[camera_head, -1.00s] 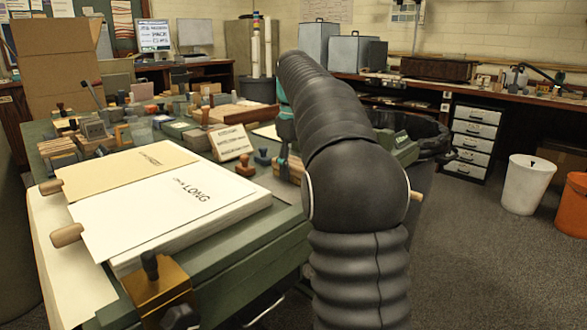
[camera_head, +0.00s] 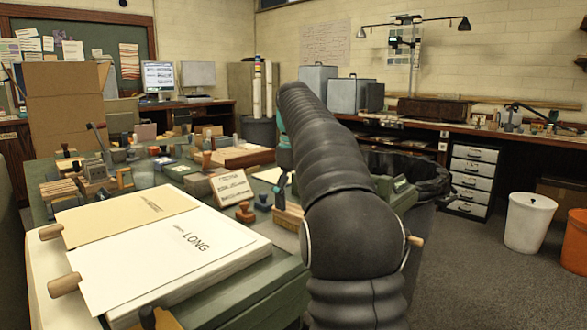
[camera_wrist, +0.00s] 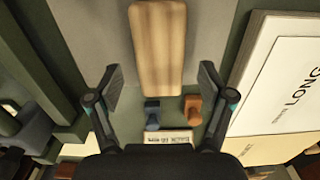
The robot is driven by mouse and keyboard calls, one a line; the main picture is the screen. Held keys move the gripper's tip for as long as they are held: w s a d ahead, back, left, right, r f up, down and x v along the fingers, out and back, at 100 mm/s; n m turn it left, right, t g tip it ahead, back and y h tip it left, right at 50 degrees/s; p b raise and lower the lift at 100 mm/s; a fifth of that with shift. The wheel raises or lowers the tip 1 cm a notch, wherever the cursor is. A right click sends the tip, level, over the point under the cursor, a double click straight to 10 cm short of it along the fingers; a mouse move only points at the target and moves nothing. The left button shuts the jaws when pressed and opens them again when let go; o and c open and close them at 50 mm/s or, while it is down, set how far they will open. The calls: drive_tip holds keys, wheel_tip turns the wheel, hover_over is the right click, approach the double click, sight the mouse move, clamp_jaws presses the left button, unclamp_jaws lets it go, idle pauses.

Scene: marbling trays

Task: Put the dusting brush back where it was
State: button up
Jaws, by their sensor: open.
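A pale wooden block with rounded corners (camera_wrist: 157,48) lies on a grey surface in the wrist view. It may be the dusting brush, but no bristles show, so I cannot tell. My gripper (camera_wrist: 160,76) is open and empty, its two fingers apart on either side of the block's near end in the picture. In the head view my gripper (camera_head: 282,180) points down at the bench, partly hidden behind my arm. A wooden piece (camera_head: 290,214) shows just below it, also partly covered by my arm.
A blue stamp (camera_wrist: 152,113) and an orange-brown stamp (camera_wrist: 192,110) stand close by, with a lettered card (camera_head: 232,187) behind. A paper stack (camera_head: 180,245) lies to the left. Several stamps and blocks crowd the bench's back. A black bin (camera_head: 425,180) stands right of my arm.

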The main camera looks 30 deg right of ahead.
wheel_tip(320, 180, up, 8)
drive_tip(key=p, duration=0.2)
drive_tip(key=shift+f, duration=0.1)
